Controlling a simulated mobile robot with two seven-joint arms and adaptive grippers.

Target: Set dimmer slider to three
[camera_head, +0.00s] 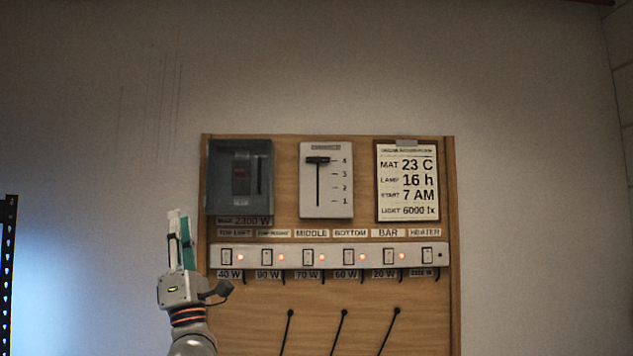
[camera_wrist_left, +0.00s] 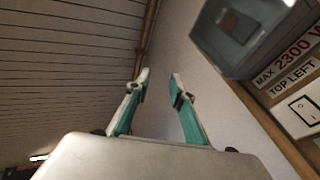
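The dimmer (camera_head: 341,192) is a white plate with a vertical slot and marks 1 to 4, mounted upper middle on the wooden board. Its dark slider knob (camera_head: 317,160) sits at the top of the slot, level with mark 4. My left gripper (camera_head: 179,213) points up at the left edge of the board, left of and lower than the dimmer, touching nothing that I can see. In the left wrist view its two teal-lined fingers (camera_wrist_left: 160,78) are apart with nothing between them. The dimmer is not visible there. My right gripper is not in view.
A grey breaker box (camera_head: 240,178) is between my left gripper and the dimmer; it also shows in the wrist view (camera_wrist_left: 243,35). A paper chart (camera_head: 407,183) hangs right of the dimmer. A white switch strip (camera_head: 328,257) with lit lamps runs below. A perforated dark post (camera_head: 8,270) stands far left.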

